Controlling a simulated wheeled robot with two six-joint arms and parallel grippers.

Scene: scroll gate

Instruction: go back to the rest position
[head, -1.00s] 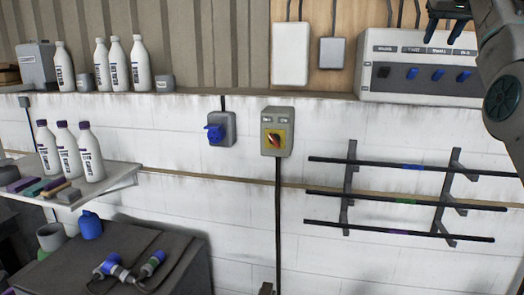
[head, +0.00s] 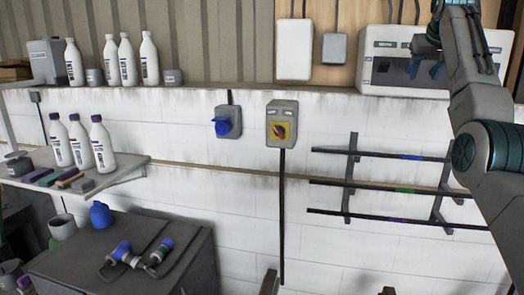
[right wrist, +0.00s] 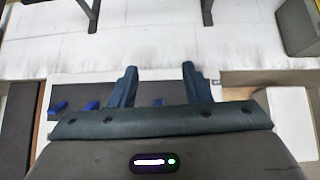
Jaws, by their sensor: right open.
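My right gripper (head: 426,60) is in front of the white switch panel (head: 374,80) on the ledge at the upper right. Its forearm and wrist come up from the right edge and hide the panel's right part. In the right wrist view my right gripper (right wrist: 160,78) shows two dark blue fingers spread apart with nothing between them. Blue switches (right wrist: 58,107) of the panel show behind and beside the fingers; I cannot tell the exact gap to them. My left gripper is not in view.
A wall rack with dark rods (head: 380,186) is below the panel, partly behind my arm. A red-and-yellow rotary switch box (head: 282,123) and a blue socket (head: 228,122) are on the white wall. White bottles (head: 102,144) stand on the left shelf. A dark cabinet (head: 190,262) is below.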

